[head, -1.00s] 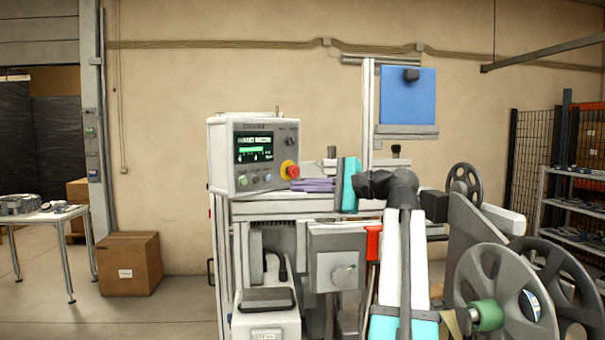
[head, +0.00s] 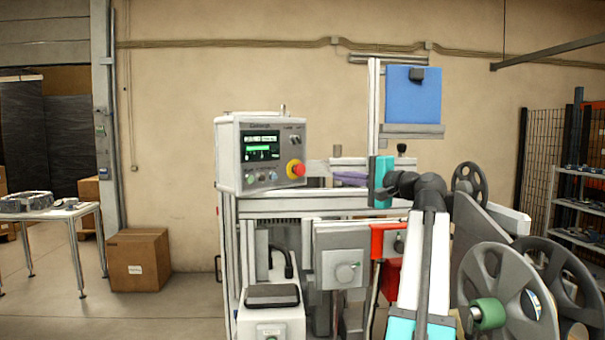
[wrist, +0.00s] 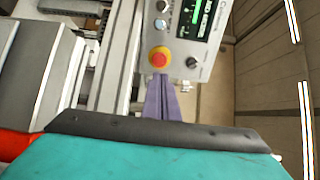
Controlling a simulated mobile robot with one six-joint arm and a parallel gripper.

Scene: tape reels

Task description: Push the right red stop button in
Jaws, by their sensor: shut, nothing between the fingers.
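The red stop button (head: 296,169) with its yellow collar sits at the lower right of the grey control panel (head: 228,155). It is the only such button I see. It also shows in the wrist view (wrist: 158,58), facing the fingers. My gripper (head: 335,178) has purple fingers, shut together and empty. In the head view the fingertips are right of the button, slightly lower, with a gap between. In the wrist view the fingertips (wrist: 161,80) end just below the button in the picture. How far in the button sits cannot be told.
The panel stands on a metal frame (head: 300,205). Grey reels (head: 505,270) stand at the right. A carton (head: 138,260) and table (head: 40,214) are at the left.

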